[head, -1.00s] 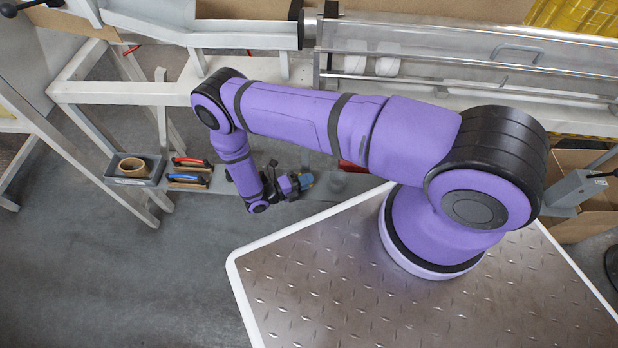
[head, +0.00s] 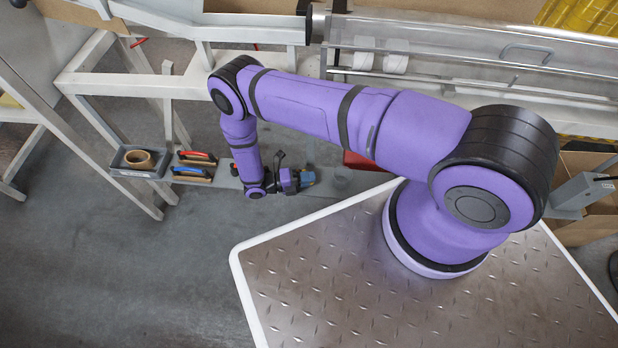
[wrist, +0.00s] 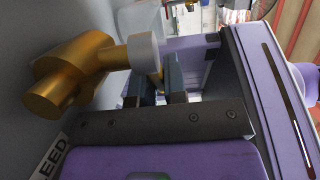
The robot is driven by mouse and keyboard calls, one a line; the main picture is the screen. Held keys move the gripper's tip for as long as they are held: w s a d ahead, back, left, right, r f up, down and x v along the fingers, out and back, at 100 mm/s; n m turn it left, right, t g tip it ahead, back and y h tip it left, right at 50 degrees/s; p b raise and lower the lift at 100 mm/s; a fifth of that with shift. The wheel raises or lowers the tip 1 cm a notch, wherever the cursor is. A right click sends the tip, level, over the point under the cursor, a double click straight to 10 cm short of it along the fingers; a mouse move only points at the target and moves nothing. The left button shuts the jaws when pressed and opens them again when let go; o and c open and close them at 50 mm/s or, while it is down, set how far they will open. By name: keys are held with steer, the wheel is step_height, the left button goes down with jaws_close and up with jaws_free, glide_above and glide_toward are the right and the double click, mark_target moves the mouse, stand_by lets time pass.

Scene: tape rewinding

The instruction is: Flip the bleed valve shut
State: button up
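A brass-coloured valve body (wrist: 70,75) with a thick round end fills the upper left of the wrist view. Its narrower arm runs right to a pale grey collar (wrist: 143,50). A label with the letters "EED" (wrist: 50,158) is on the grey surface below it. My gripper (wrist: 158,85) is close to the collar, with its two dark fingers apart. A small brass-coloured bit shows between or behind the fingers; I cannot tell if they touch it. In the head view, my gripper (head: 305,178) hangs low by the grey shelf, and the valve cannot be made out.
A grey bin with a tan roll (head: 138,161) and two handled tools (head: 193,166) sit left of my gripper. A clear cup (head: 343,177) and a red object (head: 360,161) are to its right. A white frame (head: 130,84) stands behind; the floor in front is clear.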

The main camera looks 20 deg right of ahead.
steer(key=shift+o, duration=0.4)
steer(key=shift+a, duration=0.1)
steer(key=v, duration=0.6)
steer(key=shift+a, duration=0.2)
steer(key=shift+w+a, duration=0.15)
steer(key=shift+a, duration=0.3)
steer(key=shift+c, duration=0.4)
